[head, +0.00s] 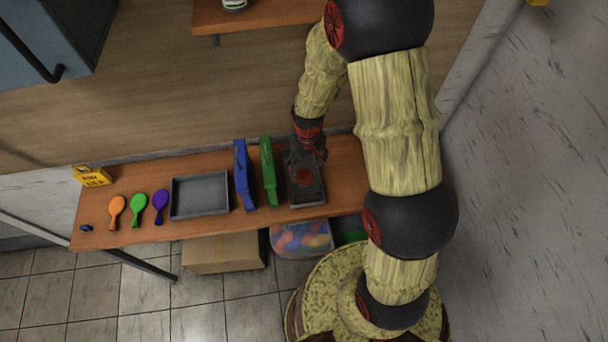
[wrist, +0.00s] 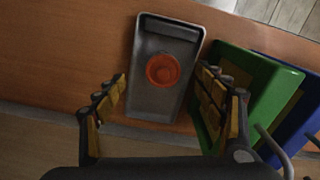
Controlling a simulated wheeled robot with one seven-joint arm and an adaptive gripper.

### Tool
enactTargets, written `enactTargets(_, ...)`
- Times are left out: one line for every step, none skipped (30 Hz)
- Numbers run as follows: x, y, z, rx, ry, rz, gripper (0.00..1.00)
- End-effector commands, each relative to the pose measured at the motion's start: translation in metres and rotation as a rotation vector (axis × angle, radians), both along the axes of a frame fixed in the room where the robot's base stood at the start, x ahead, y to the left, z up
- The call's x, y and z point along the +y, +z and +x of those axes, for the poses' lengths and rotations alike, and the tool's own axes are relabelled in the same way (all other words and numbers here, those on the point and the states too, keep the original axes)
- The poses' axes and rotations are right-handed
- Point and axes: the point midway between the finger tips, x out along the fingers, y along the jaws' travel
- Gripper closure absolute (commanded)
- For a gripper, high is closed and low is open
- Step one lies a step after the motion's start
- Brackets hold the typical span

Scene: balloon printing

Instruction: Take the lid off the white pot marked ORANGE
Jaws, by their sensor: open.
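No white pot with a readable ORANGE mark shows. A white container with a green band (head: 234,5) stands on the upper shelf, cut off by the top edge of the head view; its label is unreadable. A round orange piece (wrist: 163,70) with a raised-looking centre lies in a grey tray (wrist: 147,103); I cannot tell whether it is a lid. In the head view the piece (head: 303,176) is small and dark red-orange. My gripper (head: 308,154) is open and empty above this tray, its fingers apart on either side of the orange piece in the wrist view (wrist: 163,80).
Green (head: 268,171) and blue (head: 242,175) upright frames stand left of the tray. Further left are an empty grey tray (head: 200,212), purple, green and orange paddles (head: 117,208), and a yellow sign (head: 92,177). A box (head: 223,255) and a bin of balloons (head: 300,238) sit below the table.

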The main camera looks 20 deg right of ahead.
Motion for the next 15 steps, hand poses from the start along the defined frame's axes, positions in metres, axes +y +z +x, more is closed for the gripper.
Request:
enactTargets(0.000,-0.006,-0.001,0.003,0.000,0.000,0.30)
enactTargets(0.000,-0.008,0.000,0.003,0.000,0.000,0.30)
enactTargets(0.000,-0.011,0.000,0.002,0.000,0.000,0.30)
enactTargets(0.001,-0.013,0.001,0.002,0.000,0.000,0.30)
enactTargets(0.001,-0.015,0.001,0.002,0.000,0.000,0.30)
enactTargets(0.002,-0.018,0.002,0.003,0.000,0.000,0.30)
enactTargets(0.002,-0.022,0.003,0.004,0.000,0.000,0.30)
enactTargets(0.003,-0.026,0.003,0.004,0.000,0.000,0.30)
enactTargets(0.004,-0.030,0.005,0.004,0.001,0.000,0.30)
enactTargets(0.004,-0.034,0.006,0.004,0.001,0.000,0.30)
enactTargets(0.005,-0.037,0.007,0.004,0.001,0.000,0.30)
enactTargets(0.005,-0.042,0.008,0.004,0.000,0.000,0.30)
enactTargets(0.005,-0.046,0.007,0.003,0.000,0.000,0.30)
enactTargets(0.005,-0.049,0.008,0.003,0.000,0.000,0.30)
enactTargets(0.005,-0.053,0.007,0.003,0.000,0.000,0.30)
